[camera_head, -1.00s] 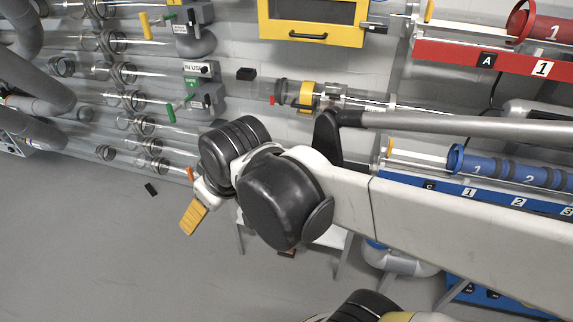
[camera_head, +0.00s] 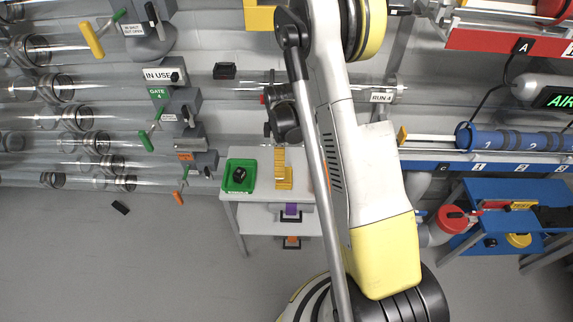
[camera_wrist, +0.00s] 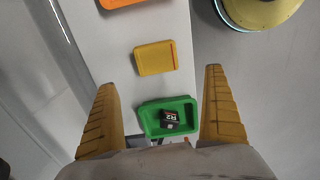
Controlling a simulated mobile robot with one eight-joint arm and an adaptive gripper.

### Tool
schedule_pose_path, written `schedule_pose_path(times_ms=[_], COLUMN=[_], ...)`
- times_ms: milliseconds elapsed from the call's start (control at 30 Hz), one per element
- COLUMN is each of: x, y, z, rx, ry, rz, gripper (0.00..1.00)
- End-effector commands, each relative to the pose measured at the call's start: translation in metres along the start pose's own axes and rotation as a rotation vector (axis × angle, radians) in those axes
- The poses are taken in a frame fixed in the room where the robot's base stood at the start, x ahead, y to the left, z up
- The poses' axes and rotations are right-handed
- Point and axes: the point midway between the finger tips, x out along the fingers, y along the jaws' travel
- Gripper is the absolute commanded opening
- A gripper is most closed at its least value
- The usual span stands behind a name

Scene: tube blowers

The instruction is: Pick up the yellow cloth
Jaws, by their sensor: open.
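The yellow cloth (camera_wrist: 155,58) shows in the wrist view as a small flat yellow square on a white table top (camera_wrist: 140,83). My gripper (camera_wrist: 159,80) is open and empty, with its two yellow ribbed fingers spread wide. In the wrist view the cloth appears just beyond the fingertips, between their lines, and nothing touches it. In the head view, yellow shapes (camera_head: 284,180) show on the white table beside my arm. There I cannot clearly separate the cloth from a gripper finger.
A green tray (camera_wrist: 146,122) holding a dark labelled block (camera_wrist: 171,119) lies close to the cloth, between the fingers in the wrist view. An orange item (camera_wrist: 118,3) lies at the top edge. A blue table (camera_head: 480,192) stands at right in the head view.

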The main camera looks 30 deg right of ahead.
Motion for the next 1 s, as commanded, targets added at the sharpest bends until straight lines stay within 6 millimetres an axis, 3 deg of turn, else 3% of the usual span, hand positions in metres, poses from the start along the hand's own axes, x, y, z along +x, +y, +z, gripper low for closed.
schedule_pose_path(times_ms=[400, 567, 800, 1000], x=[0.059, 0.07, 0.107, 0.113], y=[0.001, 0.002, 0.004, 0.004], z=[0.002, 0.004, 0.009, 0.009], rx=[-0.009, -0.009, -0.009, -0.009], ry=[-0.002, -0.002, -0.002, -0.002], rz=[-0.006, -0.005, -0.005, -0.005], gripper=[1.0, 1.0, 1.0, 1.0])
